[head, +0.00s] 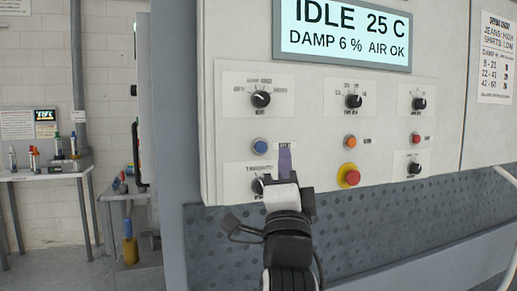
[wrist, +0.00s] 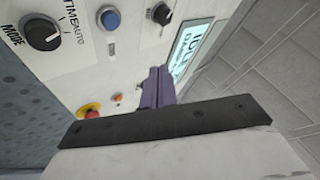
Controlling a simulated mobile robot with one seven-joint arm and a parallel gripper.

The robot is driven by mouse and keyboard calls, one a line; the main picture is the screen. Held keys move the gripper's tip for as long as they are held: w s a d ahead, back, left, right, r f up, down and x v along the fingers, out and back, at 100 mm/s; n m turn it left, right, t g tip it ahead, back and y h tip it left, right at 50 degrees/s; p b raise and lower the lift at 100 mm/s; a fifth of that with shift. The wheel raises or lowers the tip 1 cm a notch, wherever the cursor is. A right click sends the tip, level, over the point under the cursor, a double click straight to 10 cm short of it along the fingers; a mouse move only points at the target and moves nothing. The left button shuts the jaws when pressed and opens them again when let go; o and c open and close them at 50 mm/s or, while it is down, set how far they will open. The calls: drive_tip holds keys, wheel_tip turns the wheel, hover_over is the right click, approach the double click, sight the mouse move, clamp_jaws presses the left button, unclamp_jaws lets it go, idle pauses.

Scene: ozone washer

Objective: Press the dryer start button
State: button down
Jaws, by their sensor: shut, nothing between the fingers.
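The dryer's control panel (head: 324,125) fills the right half of the head view. A blue button (head: 260,146) sits at its left, an orange button (head: 350,141) in the middle and a red button (head: 415,138) at the right. Their labels are too small to read. My gripper (head: 284,150) is shut and empty, its purple fingers just right of and slightly below the blue button. In the wrist view the fingers (wrist: 158,75) stand in front of the panel, apart from the blue button (wrist: 110,18). I cannot tell whether they touch the panel.
A display (head: 344,32) above reads IDLE, 25 C. Black knobs, including one by the blue button (head: 261,99), surround the buttons. A red emergency-style knob on yellow (head: 351,175) is lower right. A bench (head: 45,172) with bottles stands at far left.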

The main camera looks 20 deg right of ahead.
drive_tip(key=shift+w+a, duration=0.2)
drive_tip(key=shift+w, duration=4.25)
drive_tip(key=shift+w, duration=0.1)
drive_tip(key=shift+w, duration=0.3)
drive_tip(key=shift+w, duration=0.5)
drive_tip(key=shift+s, duration=0.9)
drive_tip(key=shift+s+d, duration=0.1)
drive_tip(key=shift+s, duration=2.4)
